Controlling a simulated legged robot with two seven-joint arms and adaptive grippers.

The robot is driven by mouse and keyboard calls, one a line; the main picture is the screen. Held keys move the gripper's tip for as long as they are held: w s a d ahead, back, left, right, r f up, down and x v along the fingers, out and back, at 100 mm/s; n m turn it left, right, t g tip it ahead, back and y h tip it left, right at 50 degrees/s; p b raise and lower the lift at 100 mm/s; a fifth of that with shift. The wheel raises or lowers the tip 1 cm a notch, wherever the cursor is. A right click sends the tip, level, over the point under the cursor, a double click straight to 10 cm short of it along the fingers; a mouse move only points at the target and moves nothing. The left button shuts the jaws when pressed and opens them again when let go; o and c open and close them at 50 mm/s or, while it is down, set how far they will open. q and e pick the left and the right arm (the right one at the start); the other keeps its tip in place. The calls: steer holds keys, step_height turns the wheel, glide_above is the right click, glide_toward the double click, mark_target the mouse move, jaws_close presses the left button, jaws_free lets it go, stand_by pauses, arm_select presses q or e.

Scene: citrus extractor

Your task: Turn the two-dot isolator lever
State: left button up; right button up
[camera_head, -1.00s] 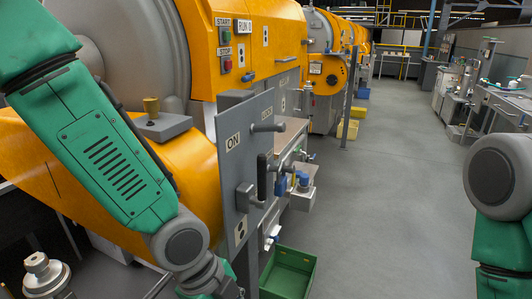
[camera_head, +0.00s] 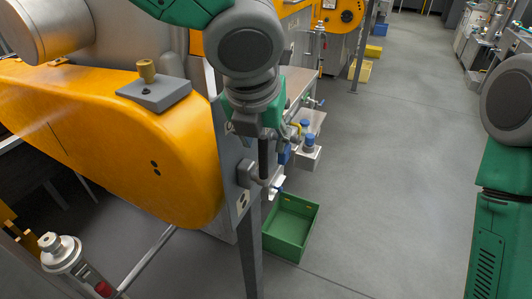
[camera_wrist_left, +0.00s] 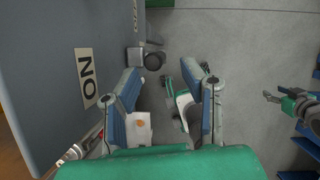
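The two-dot isolator lever (camera_head: 263,158) has a black upright handle on a grey hub, low on the grey panel (camera_head: 222,120). A small plate with dark dots (camera_head: 243,200) is below its hub. My left gripper (camera_head: 256,118) is just above the handle's top, pointing down and partly hidden by my wrist. In the left wrist view my left gripper (camera_wrist_left: 168,90) is open, its blue-padded fingers apart. The lever's round dark end (camera_wrist_left: 153,61) shows beyond the fingertips, apart from them. A gripper (camera_wrist_left: 290,102), apparently my right one, shows small at the right; its opening is unclear.
An ON label (camera_wrist_left: 87,78) is on the panel beside the left finger. A green bin (camera_head: 290,228) stands on the floor below. Blue-topped fittings (camera_head: 308,147) are right of the lever. A grey block with a brass knob (camera_head: 147,75) sits on the orange housing. The aisle floor is clear.

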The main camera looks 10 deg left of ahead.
mark_target(264, 153)
arm_select(q)
steer(key=x, duration=0.4)
steer(key=shift+w+f, duration=0.1)
steer(key=shift+f, duration=0.05)
steer(key=shift+w+a+f+b, duration=0.15)
steer(key=shift+a+f+b, duration=0.15)
steer(key=shift+a+f, duration=0.1)
steer(key=shift+d, duration=0.25)
jaws_close()
steer(key=shift+d, duration=0.15)
